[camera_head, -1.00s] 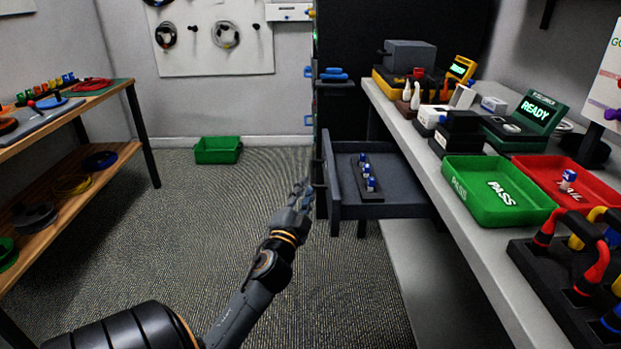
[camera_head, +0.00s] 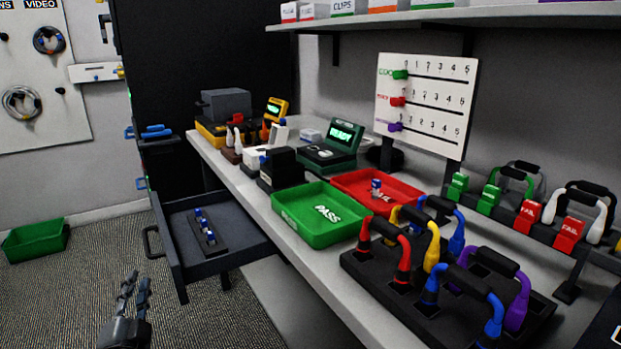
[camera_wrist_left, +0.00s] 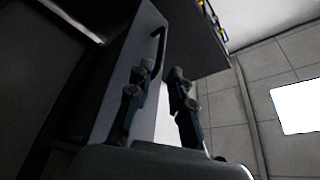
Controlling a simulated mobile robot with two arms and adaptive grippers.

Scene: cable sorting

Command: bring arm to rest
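My left gripper (camera_head: 136,283) is at the lower left of the head view, over the carpet and in front of the open drawer. It is empty. In the left wrist view its two dark fingers (camera_wrist_left: 160,78) stand apart with a gap between them, and the drawer's front and handle (camera_wrist_left: 155,55) are beyond them. The dark grey drawer (camera_head: 185,262) is pulled out under the bench and has a strip of several small blue-and-white connectors (camera_head: 204,232) in it. My right gripper is not in view.
On the bench are a green PASS tray (camera_head: 300,233), a red FAIL tray (camera_head: 352,183) holding one connector, a tester reading READY (camera_head: 342,135) and a black rack of coloured cables (camera_head: 365,275). A green bin (camera_head: 35,240) sits on the floor. The carpet between is clear.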

